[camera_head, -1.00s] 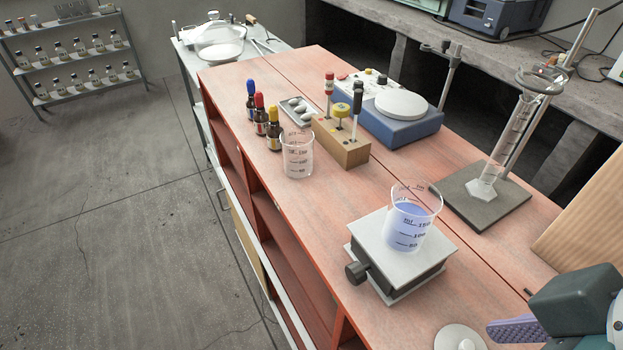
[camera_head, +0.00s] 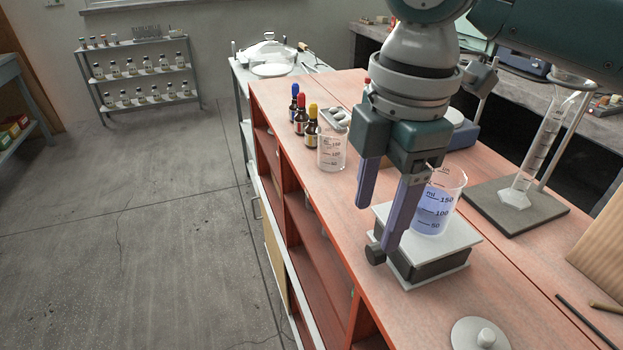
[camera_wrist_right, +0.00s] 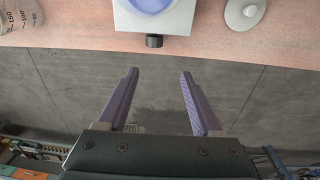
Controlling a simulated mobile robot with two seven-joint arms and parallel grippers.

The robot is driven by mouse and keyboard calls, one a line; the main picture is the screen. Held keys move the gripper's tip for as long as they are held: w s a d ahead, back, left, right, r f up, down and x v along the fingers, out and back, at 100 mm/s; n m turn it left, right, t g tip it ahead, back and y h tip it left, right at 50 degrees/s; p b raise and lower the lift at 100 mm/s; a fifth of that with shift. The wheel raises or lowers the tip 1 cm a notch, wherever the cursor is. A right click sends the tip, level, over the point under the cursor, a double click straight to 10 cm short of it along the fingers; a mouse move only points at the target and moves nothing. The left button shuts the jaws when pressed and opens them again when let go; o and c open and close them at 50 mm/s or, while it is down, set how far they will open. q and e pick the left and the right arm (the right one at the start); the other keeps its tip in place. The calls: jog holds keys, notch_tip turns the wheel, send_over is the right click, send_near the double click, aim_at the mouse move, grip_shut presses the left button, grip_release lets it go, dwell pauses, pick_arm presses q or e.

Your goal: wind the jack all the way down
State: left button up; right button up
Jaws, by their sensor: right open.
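The lab jack (camera_head: 430,262) stands on the red bench, a grey top plate over a dark body and a lower plate. A gap separates the plates. A beaker with blue liquid (camera_head: 437,212) stands upright on the top plate. The jack's dark round knob (camera_head: 375,255) sticks out on its left side; in the right wrist view the knob (camera_wrist_right: 154,41) lies ahead of the fingertips, between their lines. My right gripper (camera_head: 380,222) is open and empty, its purple fingers apart and pointing down near the knob, partly hiding the jack and beaker. My left gripper is out of view.
An empty beaker (camera_head: 332,152) and several dropper bottles (camera_head: 311,130) stand farther back. A white knobbed lid (camera_head: 480,335) lies in front of the jack. A cylinder stand (camera_head: 515,210) is to the right. The bench's left edge drops to open floor (camera_head: 180,250).

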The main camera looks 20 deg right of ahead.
aim_at(374, 249)
jog(key=f, duration=0.3)
jog(key=w+d+f+b, duration=0.1)
jog(key=f, duration=0.5)
jog(key=shift+w+d+b, duration=0.35)
jog(key=shift+c, duration=0.4)
jog(key=shift+r, duration=0.1)
grip_shut()
